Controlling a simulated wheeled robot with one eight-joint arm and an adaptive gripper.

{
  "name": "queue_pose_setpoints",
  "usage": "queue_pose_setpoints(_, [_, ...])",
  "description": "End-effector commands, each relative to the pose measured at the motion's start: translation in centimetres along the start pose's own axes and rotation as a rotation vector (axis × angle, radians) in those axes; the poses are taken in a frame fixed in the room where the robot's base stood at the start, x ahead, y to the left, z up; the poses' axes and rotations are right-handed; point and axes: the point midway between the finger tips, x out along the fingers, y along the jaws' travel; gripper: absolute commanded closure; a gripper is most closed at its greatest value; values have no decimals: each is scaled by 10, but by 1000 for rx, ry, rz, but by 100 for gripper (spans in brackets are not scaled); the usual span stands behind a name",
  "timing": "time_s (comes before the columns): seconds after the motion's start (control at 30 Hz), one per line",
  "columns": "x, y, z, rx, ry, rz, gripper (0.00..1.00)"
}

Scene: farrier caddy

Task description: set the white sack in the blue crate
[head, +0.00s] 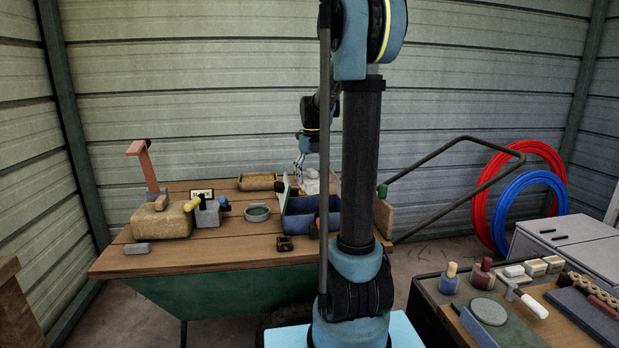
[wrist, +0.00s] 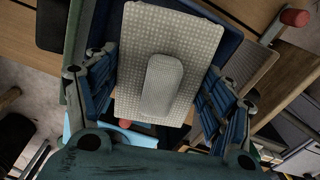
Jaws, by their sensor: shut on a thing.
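The white sack (head: 311,185), pale with a woven pattern and a raised oblong grip on its face, is held between the fingers of my gripper (head: 300,168). In the wrist view the sack (wrist: 140,35) fills the middle, with the blue fingers of my gripper (wrist: 158,92) pressed on both sides. The blue crate (head: 298,228) stands on the wooden cart top, partly hidden by my arm in the head view. In the wrist view dark blue crate wall (wrist: 228,42) shows behind the sack. The sack appears above the crate's back part; its exact height is unclear.
On the cart top (head: 235,245) stand a round tin (head: 257,213), a brown tray (head: 257,182), a tan block (head: 160,221) and a small black item (head: 284,244) near the crate. A second bench (head: 455,320) with tools is at right.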

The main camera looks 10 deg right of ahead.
Motion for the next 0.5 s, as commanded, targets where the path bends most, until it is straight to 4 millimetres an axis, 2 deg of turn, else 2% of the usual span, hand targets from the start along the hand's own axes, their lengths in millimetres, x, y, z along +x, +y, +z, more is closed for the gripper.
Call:
queue_pose_setpoints(0.27, [5, -4, -1, 5, 0, 0, 78])
queue_pose_setpoints(0.5, [25, -3, 0, 4, 0, 0, 78])
